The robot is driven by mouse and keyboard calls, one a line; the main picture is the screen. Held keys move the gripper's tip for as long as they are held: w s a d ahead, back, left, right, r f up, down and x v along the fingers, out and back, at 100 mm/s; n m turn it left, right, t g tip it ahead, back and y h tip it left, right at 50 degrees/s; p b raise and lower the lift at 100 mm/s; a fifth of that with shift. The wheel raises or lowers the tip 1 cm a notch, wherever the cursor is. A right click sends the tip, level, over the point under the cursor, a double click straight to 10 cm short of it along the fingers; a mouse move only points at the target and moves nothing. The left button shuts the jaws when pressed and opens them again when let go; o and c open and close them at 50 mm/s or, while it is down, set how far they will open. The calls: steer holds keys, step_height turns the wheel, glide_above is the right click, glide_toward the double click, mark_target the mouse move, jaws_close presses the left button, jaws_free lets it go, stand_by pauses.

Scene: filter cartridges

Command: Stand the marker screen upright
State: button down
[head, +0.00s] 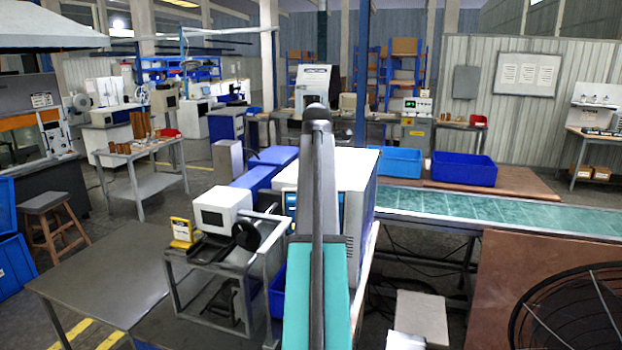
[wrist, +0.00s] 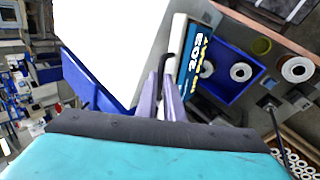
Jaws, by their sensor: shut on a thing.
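My gripper (wrist: 166,98) shows in the wrist view as two narrow purple-grey fingers, close together. It is shut on a thin dark piece (wrist: 164,68) with a bent top, which rises between the fingertips. I cannot tell whether this piece belongs to the marker screen. Just right of the fingers is a dark panel (wrist: 195,66) with pale figures and yellow lettering, tilted in the picture, beside a white strip (wrist: 177,44). I cannot make out the marker screen for sure. In the head view my arm hides the gripper and whatever it holds.
A large white machine (head: 357,185) stands right behind my arm; a bright white top with a blue side (wrist: 90,80) fills the wrist view's upper left. A blue bin (wrist: 225,72) holds white rings. A green conveyor (head: 500,215) runs right, with blue bins (head: 463,169) behind it.

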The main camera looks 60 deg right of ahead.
steer(key=shift+a+f, duration=0.1)
steer(key=shift+a, duration=0.05)
steer(key=c, duration=1.9)
jaws_free()
steer(key=shift+s, duration=0.15)
steer(key=b+v, duration=0.4)
steer(key=v, duration=1)
